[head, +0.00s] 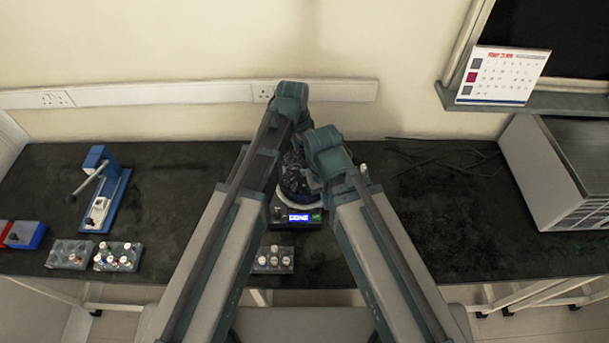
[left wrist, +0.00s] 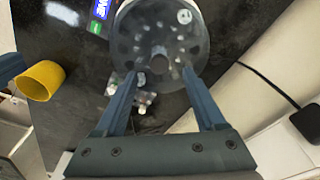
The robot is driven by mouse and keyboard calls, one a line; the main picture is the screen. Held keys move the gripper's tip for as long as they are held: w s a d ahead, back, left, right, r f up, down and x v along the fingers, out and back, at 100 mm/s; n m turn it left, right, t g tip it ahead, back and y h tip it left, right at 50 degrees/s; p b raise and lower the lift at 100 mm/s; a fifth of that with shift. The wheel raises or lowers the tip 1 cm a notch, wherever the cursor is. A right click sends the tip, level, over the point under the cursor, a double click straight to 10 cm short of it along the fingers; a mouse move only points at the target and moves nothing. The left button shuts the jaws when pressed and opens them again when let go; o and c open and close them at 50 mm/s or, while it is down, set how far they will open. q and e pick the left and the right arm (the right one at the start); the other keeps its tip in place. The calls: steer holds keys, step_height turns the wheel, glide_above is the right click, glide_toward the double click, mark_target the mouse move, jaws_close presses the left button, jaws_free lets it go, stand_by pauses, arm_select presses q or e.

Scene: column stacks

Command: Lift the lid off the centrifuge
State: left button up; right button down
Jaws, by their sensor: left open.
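The centrifuge (head: 283,215) stands on the black bench at the middle of the head view, largely covered by my arms. Its front shows a lit blue display and a green patch. In the left wrist view, its round, see-through lid (left wrist: 135,20) shows a ring of dark holes beneath. My left gripper (left wrist: 160,74) is open, with its two blue fingertips over the near part of the lid. Whether they touch it I cannot tell. In the head view the left gripper (head: 294,162) is a dark shape above the centrifuge. My right gripper is hidden behind its own arm.
A tube rack (head: 273,260) stands just in front of the centrifuge. Two more racks (head: 118,257) (head: 70,254) and a blue lever press (head: 103,190) are at left. A grey slatted box (head: 565,175) stands at right. A yellow cup-like thing (left wrist: 41,80) shows in the left wrist view.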

mark_target(304, 162)
arm_select(q)
step_height(304, 162, down, 4)
steer(key=b, duration=0.2)
steer(key=shift+w+d+r+b, duration=0.1)
steer(key=shift+d+r+b, duration=0.1)
steer(key=shift+b, duration=0.1)
steer(key=shift+r, duration=0.1)
jaws_close()
stand_by(1.0)
